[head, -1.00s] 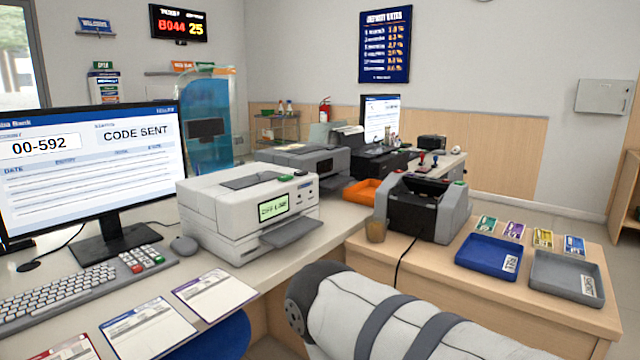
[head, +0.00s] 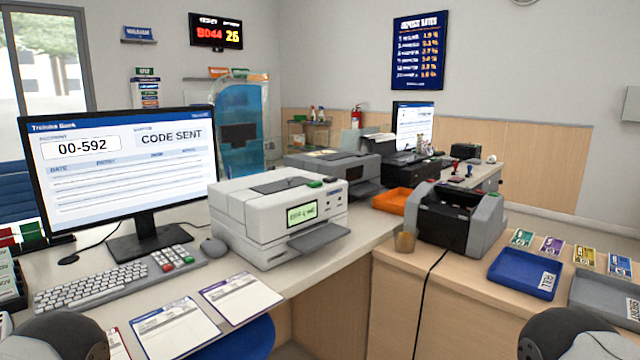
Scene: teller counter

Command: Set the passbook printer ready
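The passbook printer appears to be the white machine (head: 238,227) on the counter, right of the monitor. Its small lit display (head: 302,214) seems to read "OFF-LINE", though the text is blurred. A green button (head: 315,184) and small dark keys are on its top right, and a grey tray (head: 319,237) sticks out in front. The monitor (head: 120,175) shows "00-592" and "CODE SENT". The keyboard (head: 90,287) lies in front of it. Parts of my arms show in the bottom corners. Neither gripper is in view.
A mouse (head: 214,247) and several forms (head: 241,296) lie on the counter. A black cable hangs down the side desk.

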